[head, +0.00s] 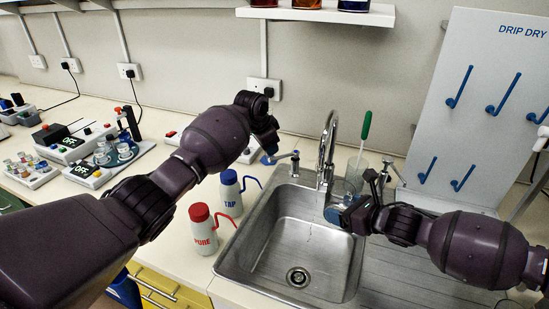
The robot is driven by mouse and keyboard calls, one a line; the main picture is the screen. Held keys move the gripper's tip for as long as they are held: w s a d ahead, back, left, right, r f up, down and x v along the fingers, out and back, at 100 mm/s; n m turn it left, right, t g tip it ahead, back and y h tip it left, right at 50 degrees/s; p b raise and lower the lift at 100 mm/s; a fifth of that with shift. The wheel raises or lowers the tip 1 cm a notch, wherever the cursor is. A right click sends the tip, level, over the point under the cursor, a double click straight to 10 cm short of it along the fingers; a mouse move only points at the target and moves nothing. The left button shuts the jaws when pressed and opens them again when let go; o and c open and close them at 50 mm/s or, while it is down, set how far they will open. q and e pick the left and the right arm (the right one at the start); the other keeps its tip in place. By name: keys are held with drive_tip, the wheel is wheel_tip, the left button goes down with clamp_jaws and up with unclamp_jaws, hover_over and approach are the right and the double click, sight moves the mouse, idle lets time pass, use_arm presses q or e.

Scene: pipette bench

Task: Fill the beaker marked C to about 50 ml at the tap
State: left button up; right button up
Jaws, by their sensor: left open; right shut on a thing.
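The tap (328,150) rises at the back of the steel sink (298,235). A lever with a blue end (268,160) stands left of it. My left gripper (272,148) is open just above this lever; whether it touches it I cannot tell. My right gripper (350,213) is shut on a small clear vessel with blue on it (334,214), apparently a beaker, close to the tap over the sink's right side. The gripper partly hides it. I cannot read a letter or a fill level on it, and no water stream is clearly visible.
A green-handled brush (366,126) stands in a glass behind the sink. A red-capped PURE bottle (203,232) and blue-capped TAP bottle (229,192) stand left of the sink. A DRIP DRY peg board (470,110) stands at right. Lab devices (75,145) fill the left bench.

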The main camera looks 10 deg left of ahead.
sight(273, 158)
use_arm(q)
drive_tip(key=shift+x, duration=3.55)
clamp_jaws()
